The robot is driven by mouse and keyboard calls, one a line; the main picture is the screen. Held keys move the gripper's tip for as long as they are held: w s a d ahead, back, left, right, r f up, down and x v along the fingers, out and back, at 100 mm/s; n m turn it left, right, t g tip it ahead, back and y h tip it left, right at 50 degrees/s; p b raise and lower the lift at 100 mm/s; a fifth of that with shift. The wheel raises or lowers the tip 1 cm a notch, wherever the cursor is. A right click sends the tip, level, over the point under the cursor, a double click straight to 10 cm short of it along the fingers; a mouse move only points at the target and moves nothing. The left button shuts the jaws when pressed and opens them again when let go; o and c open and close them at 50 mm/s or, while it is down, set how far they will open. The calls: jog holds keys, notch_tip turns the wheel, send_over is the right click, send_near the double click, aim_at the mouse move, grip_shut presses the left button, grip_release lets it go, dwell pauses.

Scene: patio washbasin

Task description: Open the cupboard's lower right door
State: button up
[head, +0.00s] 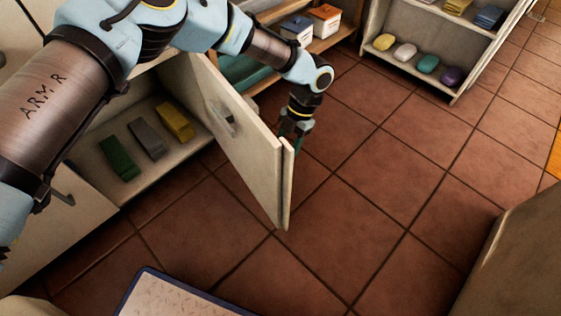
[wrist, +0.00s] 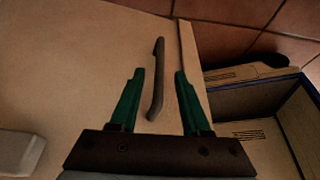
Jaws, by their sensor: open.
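The handle is on a pale panel (wrist: 90,70), whose edge is just right of the fingers. Whether the fingers touch the handle, I cannot tell.
The open compartment holds green, grey and yellow blocks (head: 147,138). A closed-looking door (head: 55,220) is at left. A low shelf (head: 440,85) with coloured soaps stands at the back. A blue-edged mat (head: 175,290) lies in front. Tiled floor (head: 370,180) to the right is clear.

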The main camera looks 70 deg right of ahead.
jog(key=shift+v, duration=2.35)
jog(key=shift+p, duration=0.3)
